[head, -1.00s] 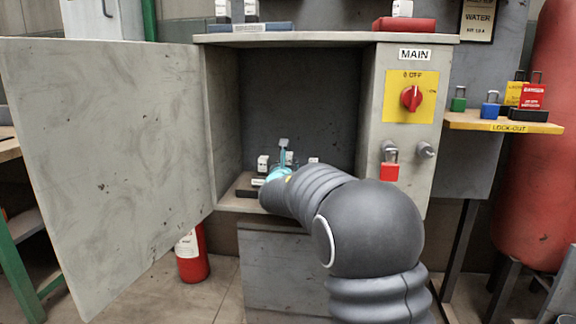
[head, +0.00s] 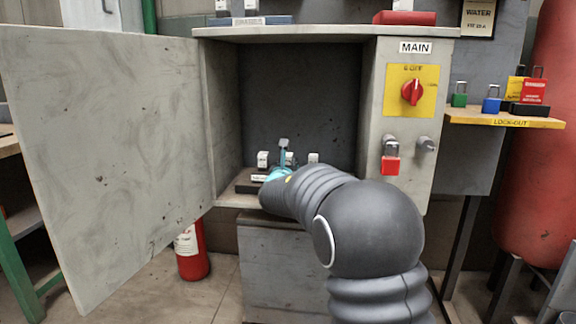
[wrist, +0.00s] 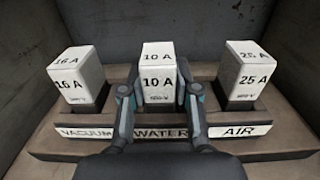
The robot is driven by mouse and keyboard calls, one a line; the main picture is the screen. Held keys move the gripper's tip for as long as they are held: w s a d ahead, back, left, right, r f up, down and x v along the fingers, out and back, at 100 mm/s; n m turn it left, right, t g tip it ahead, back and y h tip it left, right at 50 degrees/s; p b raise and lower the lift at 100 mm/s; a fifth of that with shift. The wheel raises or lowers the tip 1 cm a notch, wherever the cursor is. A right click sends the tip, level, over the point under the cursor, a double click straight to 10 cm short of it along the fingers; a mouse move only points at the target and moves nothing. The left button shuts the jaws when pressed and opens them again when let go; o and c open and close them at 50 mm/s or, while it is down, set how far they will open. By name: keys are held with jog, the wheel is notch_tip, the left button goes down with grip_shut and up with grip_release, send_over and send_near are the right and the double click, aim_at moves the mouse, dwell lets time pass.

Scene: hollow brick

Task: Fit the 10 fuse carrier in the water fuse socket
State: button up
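The 10 A fuse carrier (wrist: 158,80) is a white block with black lettering. In the wrist view it stands upright at the middle place, behind the WATER label (wrist: 161,133). Its lower end and the water socket's opening are hidden, so how deep it sits is not clear. My gripper (wrist: 159,88) has one finger on each side of the carrier, and the fingers look closed against its sides. In the head view my gripper (head: 283,160) is inside the open cabinet, with the carrier (head: 289,158) mostly hidden behind it.
The 16 A carrier (wrist: 78,77) stands left at VACUUM and the 25 A carrier (wrist: 246,76) right at AIR, both close by. The cabinet (head: 228,110) walls surround the fuse base (wrist: 60,146). Its door (head: 105,160) hangs open at left. A red padlock (head: 390,165) hangs at right.

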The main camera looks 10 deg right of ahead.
jog(key=o, duration=0.3)
jog(key=shift+o, duration=0.2)
jog(key=shift+s, duration=0.1)
jog(key=v, duration=1.2)
